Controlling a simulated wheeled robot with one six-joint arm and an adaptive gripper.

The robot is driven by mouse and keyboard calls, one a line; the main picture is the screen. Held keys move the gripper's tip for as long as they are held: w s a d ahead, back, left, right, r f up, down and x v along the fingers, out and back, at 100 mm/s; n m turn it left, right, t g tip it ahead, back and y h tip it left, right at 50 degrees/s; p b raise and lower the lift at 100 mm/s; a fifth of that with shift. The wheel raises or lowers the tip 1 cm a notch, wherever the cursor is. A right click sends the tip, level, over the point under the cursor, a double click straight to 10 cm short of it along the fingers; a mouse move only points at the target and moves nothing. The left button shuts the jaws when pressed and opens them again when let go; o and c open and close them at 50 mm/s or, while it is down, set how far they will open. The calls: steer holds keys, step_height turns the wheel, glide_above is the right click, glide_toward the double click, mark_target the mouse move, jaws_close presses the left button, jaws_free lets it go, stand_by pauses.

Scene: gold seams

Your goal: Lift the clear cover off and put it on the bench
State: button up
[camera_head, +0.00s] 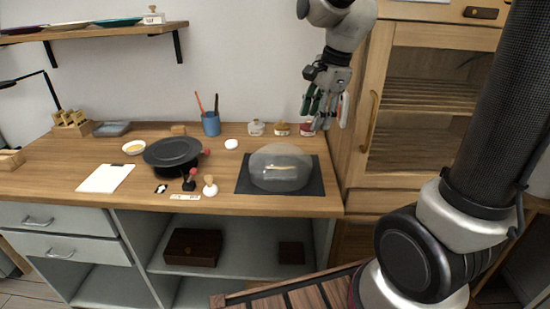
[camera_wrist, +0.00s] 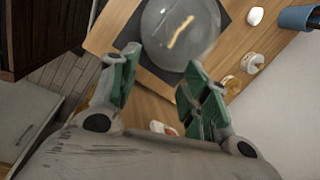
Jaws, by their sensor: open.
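The clear cover (camera_head: 268,167) is a see-through dome on a dark mat (camera_head: 316,178) at the right end of the bench (camera_head: 225,201). Something pale and elongated shows on or through it. In the wrist view the cover (camera_wrist: 165,48) lies beyond my fingertips, with the mat (camera_wrist: 132,34) under it. My gripper (camera_head: 324,108) hangs above the back right end of the bench, higher than the cover and apart from it. In the wrist view its green-padded fingers (camera_wrist: 160,76) are spread with nothing between them.
Small lidded jars (camera_head: 256,128) stand behind the cover, and a blue cup (camera_head: 211,124) with sticks stands left of them. A wooden cabinet (camera_head: 425,100) borders the bench's right side.

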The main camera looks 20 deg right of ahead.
mark_target(281, 144)
steer(key=w+a+f+m, duration=0.2)
steer(key=f+m, duration=0.1)
steer(key=w+a+f+m, duration=0.2)
steer(key=w+f+m, duration=0.1)
steer(key=f, duration=0.1)
steer(key=w+a+f+m, duration=0.2)
steer(key=w+f+m, duration=0.1)
steer(key=f, duration=0.1)
steer(key=shift+w+a+f+y, duration=0.1)
steer(key=shift+a+f+y, duration=0.05)
steer(key=shift+a+y, duration=0.15)
steer(key=shift+c, duration=0.4)
jaws_close()
